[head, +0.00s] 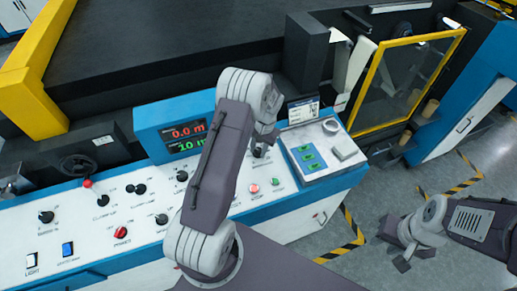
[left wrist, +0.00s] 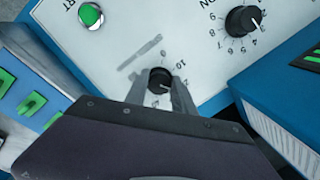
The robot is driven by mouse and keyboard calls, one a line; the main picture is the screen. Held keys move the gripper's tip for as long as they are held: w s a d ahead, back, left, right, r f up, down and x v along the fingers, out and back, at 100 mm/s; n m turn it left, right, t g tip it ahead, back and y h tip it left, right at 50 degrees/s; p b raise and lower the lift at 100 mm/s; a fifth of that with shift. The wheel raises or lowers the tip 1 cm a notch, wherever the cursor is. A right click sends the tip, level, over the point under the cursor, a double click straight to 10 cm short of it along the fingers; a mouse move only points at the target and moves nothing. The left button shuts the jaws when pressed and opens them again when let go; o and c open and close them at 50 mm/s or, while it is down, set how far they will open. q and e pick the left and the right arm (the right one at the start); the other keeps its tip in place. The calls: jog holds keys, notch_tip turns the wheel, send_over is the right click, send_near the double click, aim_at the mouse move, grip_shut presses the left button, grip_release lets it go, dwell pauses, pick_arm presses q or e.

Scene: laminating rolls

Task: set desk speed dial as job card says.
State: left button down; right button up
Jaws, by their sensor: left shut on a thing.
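My left gripper (head: 262,150) reaches down to the control desk (head: 110,215). In the left wrist view its fingers (left wrist: 160,95) are closed around the sides of a small black dial knob (left wrist: 160,76). A printed scale, with a 10 at its upper right, partly shows around this knob; the fingers hide the rest, and I cannot read the setting surely. In the head view my arm largely hides the dial. A small card or screen (head: 303,109) stands at the desk's back right; its text is too small to read. My right gripper (head: 398,247) hangs empty over the floor, fingers apart.
A display (head: 187,137) shows red 0.0 m above a green reading. Another numbered black knob (left wrist: 243,20) and a green button (left wrist: 91,15) lie near the held dial. Green buttons (head: 308,156) sit on a raised box. A yellow-framed guard (head: 405,80) stands behind right.

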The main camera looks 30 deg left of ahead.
pick_arm(q)
jog(key=m, duration=0.4)
jog(key=m+y, duration=0.1)
jog(key=m, duration=0.1)
jog(key=shift+w+r+m+p, duration=0.15)
jog(key=shift+w+m+p, duration=0.1)
jog(key=shift+m+p, duration=0.1)
jog(key=m+t+y+p, duration=0.1)
jog(key=m, duration=0.5)
jog(key=m+t, duration=0.1)
jog(key=m, duration=0.4)
jog(key=shift+m+p, duration=0.35)
jog(key=shift+p, duration=0.05)
jog(key=m+t, duration=0.1)
jog(key=m, duration=0.4)
jog(key=shift+s+m, duration=0.15)
jog(key=shift+m, duration=0.15)
jog(key=shift+f, duration=0.2)
jog(key=c, duration=1.1)
grip_release()
jog(key=shift+o, duration=0.2)
jog(key=shift+r, duration=0.1)
